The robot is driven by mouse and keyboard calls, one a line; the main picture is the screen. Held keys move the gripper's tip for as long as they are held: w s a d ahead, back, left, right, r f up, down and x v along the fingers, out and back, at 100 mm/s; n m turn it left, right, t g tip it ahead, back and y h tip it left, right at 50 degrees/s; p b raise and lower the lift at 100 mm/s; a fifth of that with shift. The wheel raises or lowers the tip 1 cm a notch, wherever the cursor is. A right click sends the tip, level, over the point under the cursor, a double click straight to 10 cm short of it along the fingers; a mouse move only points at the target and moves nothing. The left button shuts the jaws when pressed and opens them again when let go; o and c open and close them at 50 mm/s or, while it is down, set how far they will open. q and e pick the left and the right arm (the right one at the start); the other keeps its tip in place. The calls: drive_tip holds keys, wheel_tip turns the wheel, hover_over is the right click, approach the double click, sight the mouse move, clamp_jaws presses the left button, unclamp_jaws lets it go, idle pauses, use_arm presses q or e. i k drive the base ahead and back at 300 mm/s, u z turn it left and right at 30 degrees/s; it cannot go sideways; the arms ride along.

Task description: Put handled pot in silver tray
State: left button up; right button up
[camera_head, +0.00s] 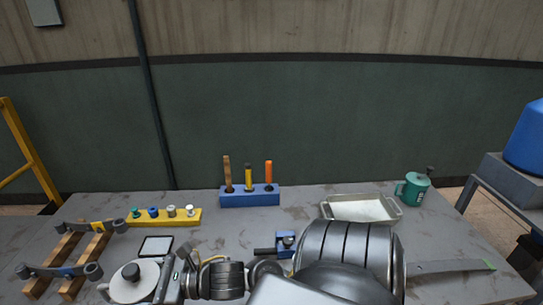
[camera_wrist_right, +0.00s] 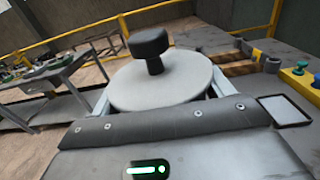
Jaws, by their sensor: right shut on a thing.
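The handled pot (camera_head: 148,271) is at the front left of the table, with a pale round lid and a black knob. It fills the middle of the right wrist view (camera_wrist_right: 160,82), lid up and roughly upright. My right gripper (camera_head: 158,282) reaches in from the right and is shut on the pot, a finger on each side of it. I cannot tell whether the pot touches the table. The silver tray (camera_head: 325,209) is at the back right, its pale inside empty. My left gripper is in neither view.
A green mug (camera_head: 415,190) stands right of the tray. A blue block (camera_head: 235,200) holds upright handled tools. A yellow rack (camera_head: 180,220) holds several small knobs. Wooden bars with wrenches (camera_head: 75,250) lie at left, a black-framed pad (camera_head: 156,246) behind the pot. A blue device (camera_head: 286,240) stands behind my arm.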

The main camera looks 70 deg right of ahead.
sight(354, 212)
drive_tip(key=u, duration=0.85)
drive_tip(key=k, duration=1.5)
drive_tip(key=z, duration=2)
drive_tip(key=i, duration=0.5)
drive_tip(key=z, duration=0.1)
